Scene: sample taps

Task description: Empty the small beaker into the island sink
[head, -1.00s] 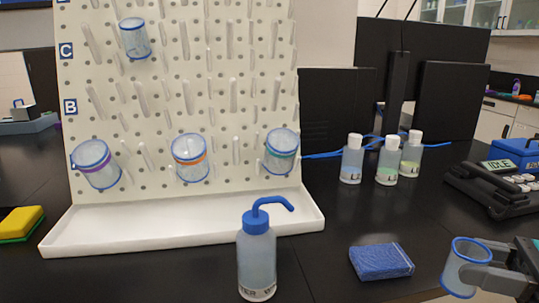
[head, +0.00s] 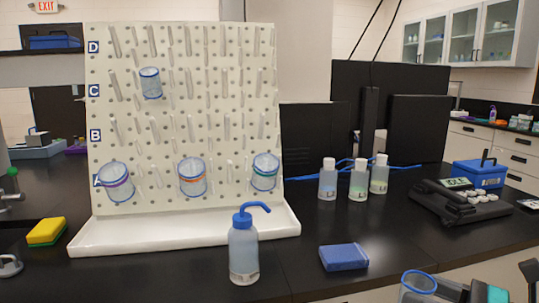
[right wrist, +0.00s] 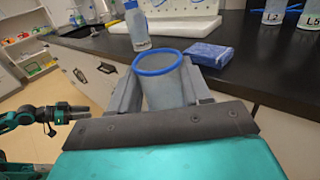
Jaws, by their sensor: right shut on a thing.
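The small beaker (head: 418,283) is clear with a blue rim, at the lower right of the head view. My right gripper (head: 455,289) is shut on it. In the right wrist view the beaker (right wrist: 162,84) stands roughly upright between the fingers, in front of the bench edge; its contents cannot be made out. My left gripper (right wrist: 70,113) shows at the left of the right wrist view, away from the beaker; its opening is unclear. A dark recess (right wrist: 72,28) in the far bench top may be the sink. A green-ended fitting (head: 12,173) shows at the head view's left edge.
A pegboard (head: 208,120) with several hanging beakers stands over a white tray (head: 180,236). A wash bottle (head: 243,252), a blue pad (head: 343,257), capped bottles (head: 357,182) and a keypad device (head: 462,200) are on the black bench. A yellow-green sponge (head: 46,231) lies at left.

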